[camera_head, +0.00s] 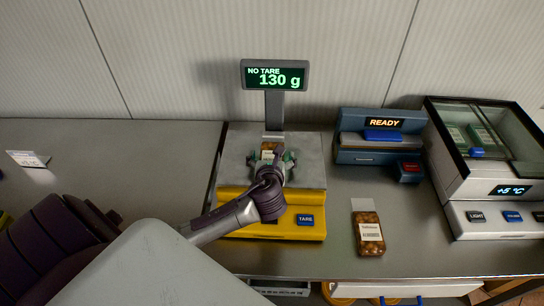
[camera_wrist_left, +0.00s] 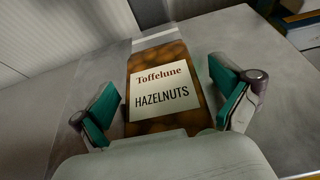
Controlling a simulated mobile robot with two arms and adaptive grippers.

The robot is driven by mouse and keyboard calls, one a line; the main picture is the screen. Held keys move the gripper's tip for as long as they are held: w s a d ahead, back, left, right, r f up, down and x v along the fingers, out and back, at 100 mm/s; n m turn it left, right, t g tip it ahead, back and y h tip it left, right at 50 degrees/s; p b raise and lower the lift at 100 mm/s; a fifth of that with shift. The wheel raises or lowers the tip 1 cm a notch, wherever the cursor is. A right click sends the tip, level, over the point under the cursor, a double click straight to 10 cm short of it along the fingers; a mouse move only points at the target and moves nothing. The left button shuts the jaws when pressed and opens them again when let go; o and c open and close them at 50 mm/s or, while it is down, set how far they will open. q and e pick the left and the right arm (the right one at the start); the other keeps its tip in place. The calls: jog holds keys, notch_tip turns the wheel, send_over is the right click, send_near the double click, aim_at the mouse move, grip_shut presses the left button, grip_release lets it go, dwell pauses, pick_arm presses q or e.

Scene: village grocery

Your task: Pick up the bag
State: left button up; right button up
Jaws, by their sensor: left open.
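A bag of hazelnuts (camera_wrist_left: 170,58) with a white label reading "Toffelune HAZELNUTS" lies on the scale's grey plate (camera_head: 310,150). In the head view only the far part of the bag (camera_head: 268,147) shows, as my left gripper covers the rest. My left gripper (camera_head: 272,160) is open over the scale. In the left wrist view its two green-padded fingers (camera_wrist_left: 165,98) stand on either side of the bag, with gaps to it. A second, similar bag (camera_head: 369,234) lies on the counter right of the scale. My right gripper is not in view.
The scale's display (camera_head: 274,76) reads "NO TARE 130 g" on a post behind the plate. A blue device (camera_head: 372,155) showing "READY" and a glass-topped cooler (camera_head: 487,180) stand to the right. A small card (camera_head: 27,159) stands far left; the counter between is clear.

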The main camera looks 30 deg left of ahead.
pick_arm(q)
jog(key=shift+d, duration=0.1)
jog(key=c, duration=1.4)
